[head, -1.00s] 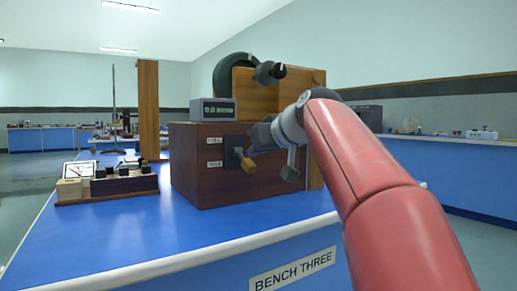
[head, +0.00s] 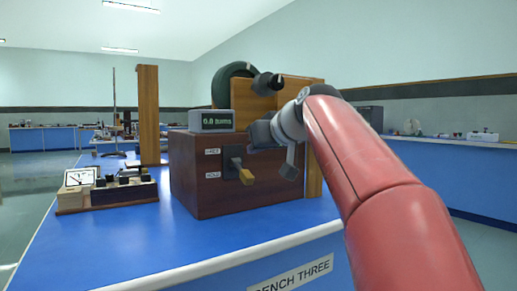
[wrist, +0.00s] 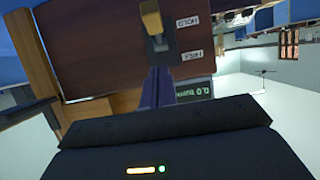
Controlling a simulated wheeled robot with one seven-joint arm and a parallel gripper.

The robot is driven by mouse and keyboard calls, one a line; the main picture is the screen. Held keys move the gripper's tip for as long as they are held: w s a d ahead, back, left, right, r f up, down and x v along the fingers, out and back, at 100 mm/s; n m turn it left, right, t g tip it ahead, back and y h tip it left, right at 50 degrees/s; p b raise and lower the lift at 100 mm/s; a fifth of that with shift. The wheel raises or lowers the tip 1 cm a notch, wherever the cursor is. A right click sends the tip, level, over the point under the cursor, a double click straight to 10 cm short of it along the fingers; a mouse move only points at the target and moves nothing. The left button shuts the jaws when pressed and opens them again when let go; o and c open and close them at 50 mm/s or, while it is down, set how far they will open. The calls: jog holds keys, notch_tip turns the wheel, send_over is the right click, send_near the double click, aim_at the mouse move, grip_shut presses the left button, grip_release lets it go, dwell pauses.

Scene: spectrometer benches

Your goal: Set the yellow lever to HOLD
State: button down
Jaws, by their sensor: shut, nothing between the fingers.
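The yellow lever (head: 246,177) is on a dark plate on the front of a wooden box (head: 205,195). Its yellow end points down and outward, about level with the lower label, HOLD (head: 213,175). The upper label (head: 212,152) is too small to read surely. The wrist view is upside down there; it shows the lever's yellow end (wrist: 151,17) beside the HOLD label (wrist: 187,21). My gripper (wrist: 158,75) is shut and empty, its fingers just above the lever's plate. In the head view my gripper (head: 255,133) hangs above and right of the lever, apart from its yellow end.
A small display (head: 212,121) and a dark round instrument part (head: 230,82) are on top of the box. A wooden post (head: 148,115) stands behind left. A meter box (head: 105,190) sits left on the blue bench (head: 180,235). The bench front is clear.

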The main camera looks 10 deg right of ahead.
jog(key=s+d+b, duration=0.1)
jog(key=s+d, duration=0.2)
jog(key=s, duration=0.7)
jog(key=shift+s+d+b, duration=0.15)
jog(key=shift+b, duration=0.2)
jog(key=s+a+f+m+g+h+p, duration=0.1)
jog(key=s+f+g+p, duration=0.1)
jog(key=s+f, duration=0.4)
jog(key=s+a+f+m+g+h+p, duration=0.1)
jog(key=s+f, duration=0.6)
jog(key=f, duration=0.8)
jog(key=s+a+f+m+g+h+p, duration=0.1)
jog(key=s+f+g+h+p, duration=0.1)
jog(key=s+f, duration=0.5)
notch_tip(320, 180, down, 4)
jog(key=shift+s+m+g+p, duration=0.3)
jog(key=shift+g+p, duration=0.55)
jog(key=shift+g, duration=0.25)
